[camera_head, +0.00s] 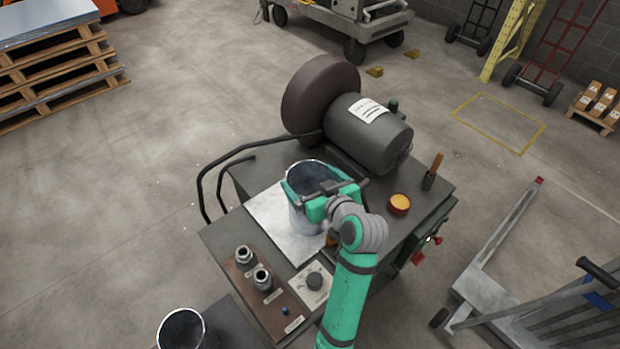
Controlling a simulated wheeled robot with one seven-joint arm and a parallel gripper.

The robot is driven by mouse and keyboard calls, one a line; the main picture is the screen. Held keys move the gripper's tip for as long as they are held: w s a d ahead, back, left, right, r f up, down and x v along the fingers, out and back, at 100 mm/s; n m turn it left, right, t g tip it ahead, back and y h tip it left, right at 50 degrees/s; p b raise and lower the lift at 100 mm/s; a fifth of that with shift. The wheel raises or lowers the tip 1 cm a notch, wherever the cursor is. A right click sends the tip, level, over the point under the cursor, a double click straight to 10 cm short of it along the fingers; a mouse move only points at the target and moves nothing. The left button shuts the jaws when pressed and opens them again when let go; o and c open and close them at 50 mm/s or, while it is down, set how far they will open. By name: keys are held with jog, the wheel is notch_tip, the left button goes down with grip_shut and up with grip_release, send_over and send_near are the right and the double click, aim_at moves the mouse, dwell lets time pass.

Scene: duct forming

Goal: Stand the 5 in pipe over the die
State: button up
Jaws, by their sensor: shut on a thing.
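A grey metal pipe (306,215) stands upright above the pale metal plate on the machine top, its open rim facing up. My gripper (308,187) is shut on this pipe near its upper part, with green fingers at its sides. The pipe's lower edge is partly behind my gripper and arm, so I cannot tell whether it touches the plate. No die shows clearly under or inside the pipe. A second open pipe (183,331) stands at the bottom left, cut off by the picture edge. No size mark is readable on either pipe.
The machine (228,236) carries a dark motor (368,135) and large disc behind the held pipe. An orange-topped tin (399,203) sits right. A black rail (207,185) runs along the left.

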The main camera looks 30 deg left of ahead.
jog(key=o, duration=1.4)
jog(key=v, duration=1)
jog(key=shift+s+d, duration=0.25)
jog(key=shift+d, duration=0.1)
